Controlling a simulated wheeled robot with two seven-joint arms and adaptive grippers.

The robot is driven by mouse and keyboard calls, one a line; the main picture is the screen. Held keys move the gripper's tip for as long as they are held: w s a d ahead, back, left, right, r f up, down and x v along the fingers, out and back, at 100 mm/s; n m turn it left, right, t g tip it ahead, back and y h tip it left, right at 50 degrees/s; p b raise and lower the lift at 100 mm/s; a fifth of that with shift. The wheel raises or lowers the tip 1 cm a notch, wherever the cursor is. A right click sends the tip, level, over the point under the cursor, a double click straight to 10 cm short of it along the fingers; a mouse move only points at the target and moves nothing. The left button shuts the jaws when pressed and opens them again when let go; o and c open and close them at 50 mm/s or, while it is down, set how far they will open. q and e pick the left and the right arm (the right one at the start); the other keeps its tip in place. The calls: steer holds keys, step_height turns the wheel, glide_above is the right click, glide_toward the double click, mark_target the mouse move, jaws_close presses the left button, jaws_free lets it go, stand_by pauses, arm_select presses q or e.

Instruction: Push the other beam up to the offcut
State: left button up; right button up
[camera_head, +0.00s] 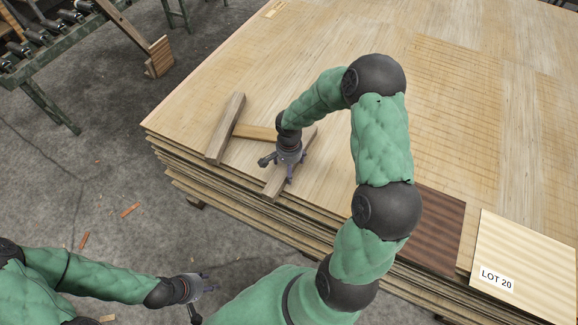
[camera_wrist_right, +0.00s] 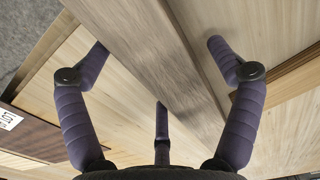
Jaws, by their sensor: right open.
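One grey-brown beam (camera_head: 226,128) lies on the veneer stack near its left corner. The pale brown offcut (camera_head: 255,132) lies crosswise, its left end at that beam. The other beam (camera_head: 275,186) lies to the right, under my right gripper (camera_head: 284,168), which hides its middle. In the right wrist view this other beam (camera_wrist_right: 165,60) runs between the spread fingers of my open right gripper (camera_wrist_right: 160,75). The offcut (camera_wrist_right: 285,78) is beyond the right finger, which hides its near end, so I cannot tell if it touches. My left gripper (camera_head: 196,296) is open and empty, low above the floor.
The veneer stack (camera_head: 330,30) has a wide clear top. A dark veneer sheet (camera_head: 440,225) and a pale sheet labelled LOT 20 (camera_head: 530,262) lie at the right. A roller conveyor (camera_head: 45,50) stands at upper left. Wood scraps (camera_head: 130,209) lie on the floor.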

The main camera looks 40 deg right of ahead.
step_height(320, 180, up, 12)
stand_by(0.7)
stand_by(0.4)
